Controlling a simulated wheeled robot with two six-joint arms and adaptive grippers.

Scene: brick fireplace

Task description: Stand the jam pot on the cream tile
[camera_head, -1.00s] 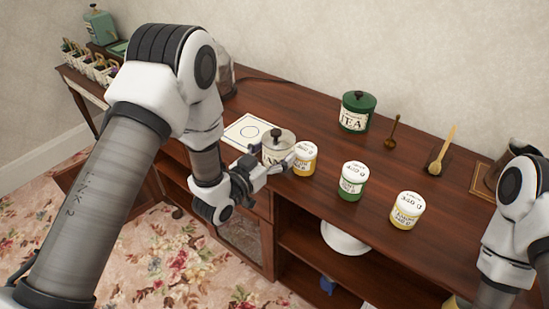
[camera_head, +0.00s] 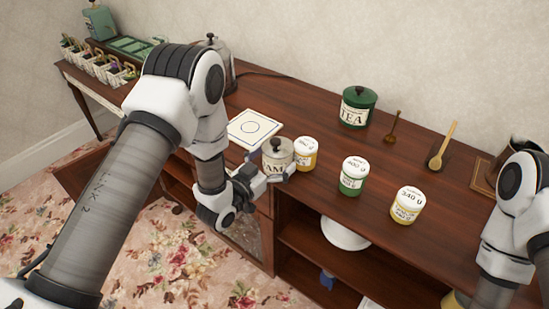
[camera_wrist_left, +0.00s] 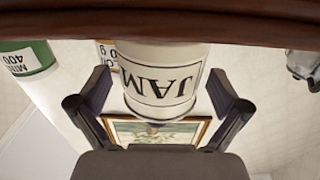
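The jam pot (camera_head: 277,166), cream with a dark-knobbed lid and a JAM label, is upright near the front edge of the sideboard. My left gripper (camera_head: 275,174) reaches it from the front, a finger on each side. The cream tile (camera_head: 266,117), square with a circle outline, lies behind and left of the pot. My right gripper is out of view.
A white-lidded yellow tin (camera_head: 306,156) stands close to the pot's right. A green tin (camera_head: 352,178) and another yellow tin (camera_head: 406,207) stand further right.

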